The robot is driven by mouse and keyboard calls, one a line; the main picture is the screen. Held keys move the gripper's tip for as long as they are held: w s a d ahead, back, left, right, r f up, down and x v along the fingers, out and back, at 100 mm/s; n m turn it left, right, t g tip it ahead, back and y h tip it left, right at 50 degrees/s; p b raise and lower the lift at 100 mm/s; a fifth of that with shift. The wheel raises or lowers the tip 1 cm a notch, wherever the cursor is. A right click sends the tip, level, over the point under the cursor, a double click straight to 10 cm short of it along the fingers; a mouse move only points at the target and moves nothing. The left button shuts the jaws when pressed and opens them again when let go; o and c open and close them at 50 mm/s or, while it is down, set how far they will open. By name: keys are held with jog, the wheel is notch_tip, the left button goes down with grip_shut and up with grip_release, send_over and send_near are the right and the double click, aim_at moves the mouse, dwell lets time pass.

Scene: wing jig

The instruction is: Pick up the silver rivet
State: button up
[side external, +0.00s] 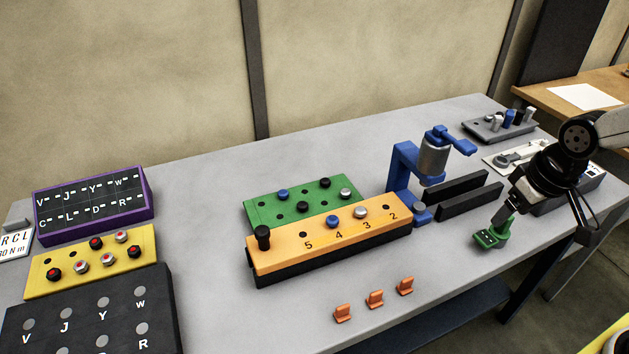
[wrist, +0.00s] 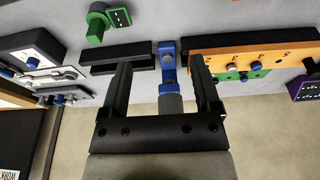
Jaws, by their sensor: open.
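A silver rivet (side external: 360,211) sits with its round head up in the numbered orange block (side external: 330,238), beside a blue rivet (side external: 333,221). A second silver-headed rivet (side external: 345,194) sits in the green block (side external: 262,212) behind it. The wrist view also shows the silver rivet (wrist: 231,67) on the orange block (wrist: 285,51), right of my fingers. My gripper (wrist: 160,75) is open and empty, with the blue press showing between its fingers. In the side view my gripper (side external: 519,188) is at the right, well apart from the rivets; its fingers are hard to make out.
A blue press (side external: 402,168) with a grey cylinder and black rails (side external: 470,203) stand between the blocks and my arm. A green tool (side external: 490,236) is near my gripper. Several orange clips (side external: 375,299) lie in front. Yellow (side external: 45,285) and purple (side external: 145,212) blocks are left.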

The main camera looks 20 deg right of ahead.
jog(key=r, duration=0.2)
jog(key=m+g, duration=0.3)
jog(key=m, duration=0.9)
send_over(360, 209)
jog(key=shift+s+f, duration=0.2)
jog(key=shift+f, duration=4)
jog(key=shift+w+f, duration=0.15)
jog(key=shift+f, duration=2.4)
grip_shut()
